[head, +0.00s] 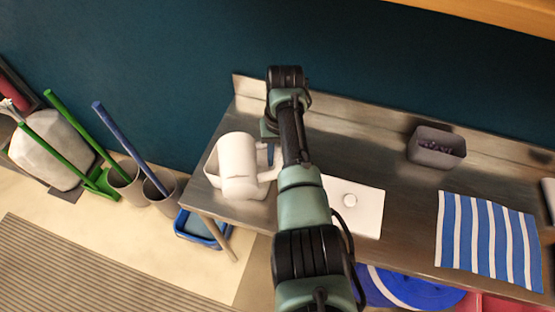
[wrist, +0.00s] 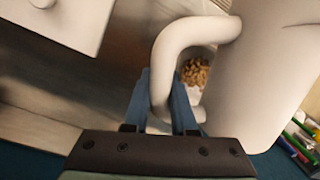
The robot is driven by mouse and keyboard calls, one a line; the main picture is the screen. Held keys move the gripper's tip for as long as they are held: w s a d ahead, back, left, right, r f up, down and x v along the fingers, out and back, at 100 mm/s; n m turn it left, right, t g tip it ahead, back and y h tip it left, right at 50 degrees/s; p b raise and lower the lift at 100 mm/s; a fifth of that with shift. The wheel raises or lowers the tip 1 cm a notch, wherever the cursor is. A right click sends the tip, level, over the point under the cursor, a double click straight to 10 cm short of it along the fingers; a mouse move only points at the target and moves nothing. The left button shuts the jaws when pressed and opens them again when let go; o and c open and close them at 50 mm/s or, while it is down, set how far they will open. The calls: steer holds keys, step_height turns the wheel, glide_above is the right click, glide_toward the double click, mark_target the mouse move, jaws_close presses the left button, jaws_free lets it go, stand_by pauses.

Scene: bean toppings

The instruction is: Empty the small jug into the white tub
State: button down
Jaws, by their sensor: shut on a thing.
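The small jug (head: 238,160) is white and hangs tilted over the white tub (head: 209,168) at the left end of the steel table. My gripper (head: 269,158) is shut on the jug's handle (wrist: 166,58), with the blue fingers (wrist: 163,105) on either side of it in the wrist view. The jug's body (wrist: 262,75) fills the right of that view. Brown beans (wrist: 195,72) show through the gap between handle and body, seemingly lying in the tub below. The jug's mouth and inside are hidden, so I cannot tell whether it still holds beans.
A white board with a round knob (head: 358,217) lies right of my arm. A grey bin with dark contents (head: 437,155) stands at the back right. A blue-striped cloth (head: 487,240) lies at the front right. The table's backsplash (head: 375,128) runs behind.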

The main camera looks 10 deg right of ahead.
steer(key=shift+w+f+g+b, duration=0.2)
steer(key=shift+g+b, duration=0.6)
steer(key=shift+b, duration=1.85)
steer(key=shift+r+b, duration=0.25)
steer(key=shift+b, duration=0.35)
